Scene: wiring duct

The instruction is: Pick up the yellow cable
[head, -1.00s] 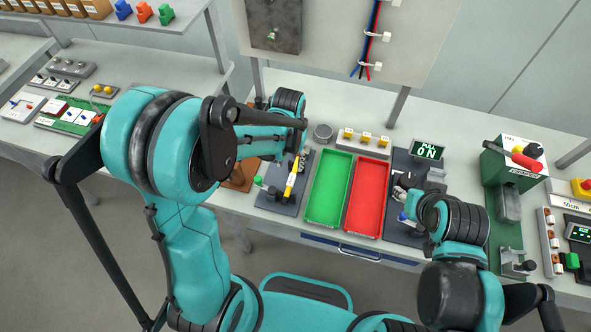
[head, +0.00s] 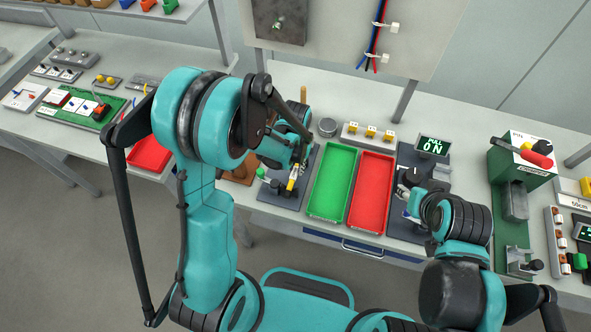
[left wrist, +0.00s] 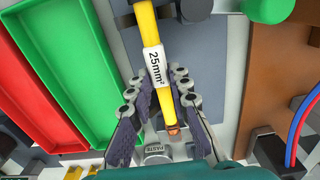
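The yellow cable (head: 292,180) lies on a dark grey fixture (head: 280,196) left of the green tray. In the left wrist view the cable (left wrist: 147,22) has a white "25mm²" label and a copper-coloured lower end. My left gripper (left wrist: 157,76) is open, one finger on each side of the cable, with gaps to it. In the head view the left gripper (head: 302,160) is over the cable's far part and partly hides it. My right gripper (head: 408,198) is at the dark fixture right of the red tray; its fingers are too hidden to judge.
A green tray (head: 331,181) and a red tray (head: 371,190) stand right of the cable. A green knob (left wrist: 268,8) and a brown block (left wrist: 280,70) are close beside the left gripper.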

